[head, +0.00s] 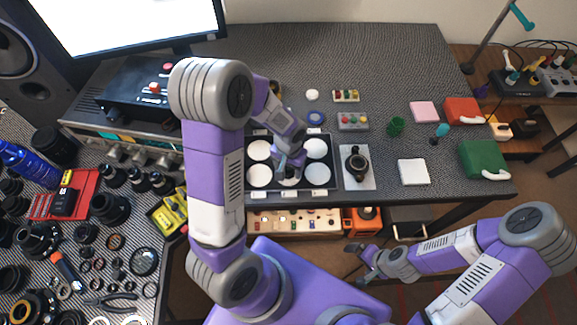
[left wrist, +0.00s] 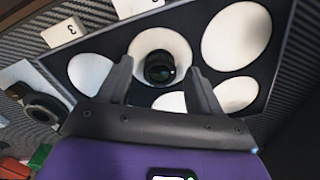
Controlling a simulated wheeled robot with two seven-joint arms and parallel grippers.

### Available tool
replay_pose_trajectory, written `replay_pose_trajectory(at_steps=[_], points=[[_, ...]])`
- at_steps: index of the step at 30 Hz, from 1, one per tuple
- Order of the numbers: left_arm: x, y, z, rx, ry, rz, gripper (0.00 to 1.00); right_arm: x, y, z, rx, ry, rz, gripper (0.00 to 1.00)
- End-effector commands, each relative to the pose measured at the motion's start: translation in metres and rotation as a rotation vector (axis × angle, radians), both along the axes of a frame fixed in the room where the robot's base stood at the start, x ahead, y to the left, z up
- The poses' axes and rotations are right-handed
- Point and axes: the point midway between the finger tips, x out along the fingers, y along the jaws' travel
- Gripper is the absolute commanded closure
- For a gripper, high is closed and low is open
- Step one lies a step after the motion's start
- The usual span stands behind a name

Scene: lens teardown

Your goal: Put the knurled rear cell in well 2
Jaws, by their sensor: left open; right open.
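The knurled rear cell, a small black ring with dark glass, sits in a white well of the black tray (head: 246,165). In the left wrist view the cell (left wrist: 160,68) lies in the middle well of the row beside the number tags. The tag by the neighbouring well reads 3 (left wrist: 62,32); the cell's own tag (left wrist: 135,6) is not readable. My left gripper (head: 288,170) is over this well, open; in the left wrist view its fingers (left wrist: 158,80) stand either side of the cell, with gaps showing. My right gripper (head: 360,250) is open and empty, off the table's front edge.
Loose lens parts crowd the left bench.

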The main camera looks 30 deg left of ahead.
Motion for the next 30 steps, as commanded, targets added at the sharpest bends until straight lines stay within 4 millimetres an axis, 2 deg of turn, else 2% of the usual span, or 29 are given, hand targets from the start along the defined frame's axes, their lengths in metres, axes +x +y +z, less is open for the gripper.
replay_pose_trajectory(at_steps=[5,18,24,30], points=[[0.001,0.0,0.014,0.0,-0.003,0.0,0.36,0.0,0.0,0.007,0.0,0.0,0.0,0.0],[0.001,0.0,0.104,-0.001,-0.005,0.0,0.36,0.0,0.0,0.034,0.0,0.0,0.0,0.0],[0.0,0.0,0.122,0.0,-0.001,-0.001,0.36,0.0,0.0,0.038,0.0,0.0,0.0,0.0],[0.0,0.0,0.124,0.0,0.0,-0.001,0.36,0.0,0.0,0.038,0.0,0.0,0.0,0.0]])
